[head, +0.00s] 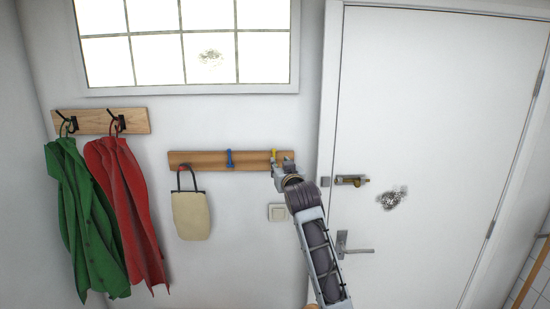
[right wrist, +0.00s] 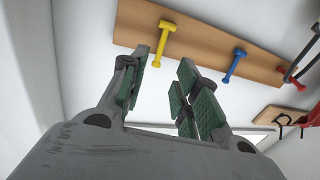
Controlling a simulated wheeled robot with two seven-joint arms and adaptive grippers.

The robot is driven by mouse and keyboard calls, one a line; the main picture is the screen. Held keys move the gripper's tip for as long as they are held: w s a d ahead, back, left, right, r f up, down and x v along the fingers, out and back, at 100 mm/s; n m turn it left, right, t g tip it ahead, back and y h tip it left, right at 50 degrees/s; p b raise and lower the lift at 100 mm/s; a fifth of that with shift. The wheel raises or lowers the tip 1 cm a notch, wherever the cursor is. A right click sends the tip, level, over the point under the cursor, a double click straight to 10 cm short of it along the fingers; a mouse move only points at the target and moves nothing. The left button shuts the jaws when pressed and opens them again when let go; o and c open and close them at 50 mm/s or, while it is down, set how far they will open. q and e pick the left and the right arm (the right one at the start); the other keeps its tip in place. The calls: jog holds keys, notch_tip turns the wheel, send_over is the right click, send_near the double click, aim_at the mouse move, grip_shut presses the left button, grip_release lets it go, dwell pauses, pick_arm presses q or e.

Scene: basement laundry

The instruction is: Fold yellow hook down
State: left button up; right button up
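The yellow hook (head: 274,154) sits near the right end of a wooden rail (head: 205,161) on the wall. In the head view its lower part is hidden by my right gripper (head: 282,163). In the right wrist view the yellow hook (right wrist: 164,36) sticks out from the rail, and its free end shows in the gap between the fingertips. There my right gripper (right wrist: 164,62) is open, with a finger on each side of that end. I cannot tell whether either finger touches it. My left gripper is not in view.
A blue hook (head: 229,158) and a red hook holding a cream bag (head: 191,215) share the rail. Green (head: 75,210) and red (head: 125,205) coats hang at left. A light switch (head: 278,212) is below the rail; a white door (head: 430,120) stands at right.

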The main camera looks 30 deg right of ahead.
jog(key=p+x, duration=0.2)
jog(key=x, duration=0.7)
dwell(0.4)
grip_shut()
dwell(0.3)
